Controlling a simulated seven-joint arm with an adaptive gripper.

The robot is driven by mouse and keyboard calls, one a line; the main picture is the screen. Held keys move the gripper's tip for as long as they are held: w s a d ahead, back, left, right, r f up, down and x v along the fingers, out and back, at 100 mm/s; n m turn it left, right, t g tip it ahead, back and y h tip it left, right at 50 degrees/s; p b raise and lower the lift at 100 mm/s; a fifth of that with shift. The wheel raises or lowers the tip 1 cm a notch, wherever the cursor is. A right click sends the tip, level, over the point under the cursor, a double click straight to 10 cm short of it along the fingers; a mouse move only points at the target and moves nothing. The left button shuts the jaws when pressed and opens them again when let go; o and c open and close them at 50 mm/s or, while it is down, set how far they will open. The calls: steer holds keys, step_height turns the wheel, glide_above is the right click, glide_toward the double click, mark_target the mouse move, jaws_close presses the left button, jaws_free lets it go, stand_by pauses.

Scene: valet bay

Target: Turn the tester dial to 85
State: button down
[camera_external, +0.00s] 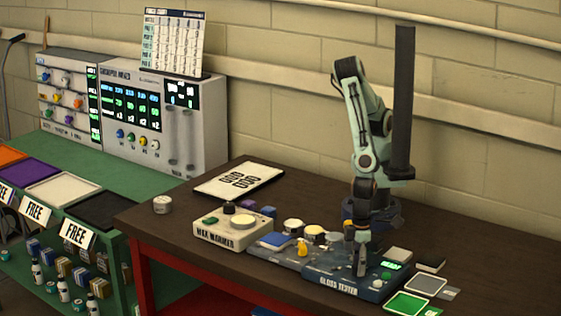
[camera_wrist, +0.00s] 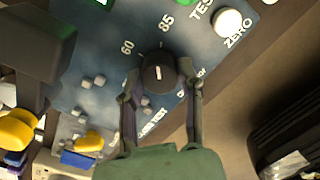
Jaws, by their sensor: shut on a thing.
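The blue gloss tester (camera_external: 328,279) sits on the dark bench, with its display lit green. Its face (camera_wrist: 100,98) fills much of the wrist view, with printed marks 60 (camera_wrist: 127,47) and 85 (camera_wrist: 167,23). The black dial (camera_wrist: 160,75) stands between my gripper's fingers, one on each side. Its short white pointer line faces roughly up the picture, near the 85 side; I cannot tell if it lines up exactly. My gripper (camera_wrist: 161,88) is shut on the dial. In the external view my gripper (camera_external: 361,262) reaches down onto the tester, hiding the dial.
A white ZERO button (camera_wrist: 228,22) and a green button lie beyond the dial. The wax warmer (camera_external: 234,229), a blue pad and a yellow item (camera_external: 302,247) stand left of the tester. Green and grey cards (camera_external: 408,304) lie at its right.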

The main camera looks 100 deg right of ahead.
steer(key=shift+s+m, duration=0.1)
steer(key=shift+m, duration=0.7)
steer(key=c, duration=0.7)
jaws_free()
steer(key=shift+r, duration=0.1)
steer(key=shift+r, duration=0.4)
step_height(320, 180, up, 11)
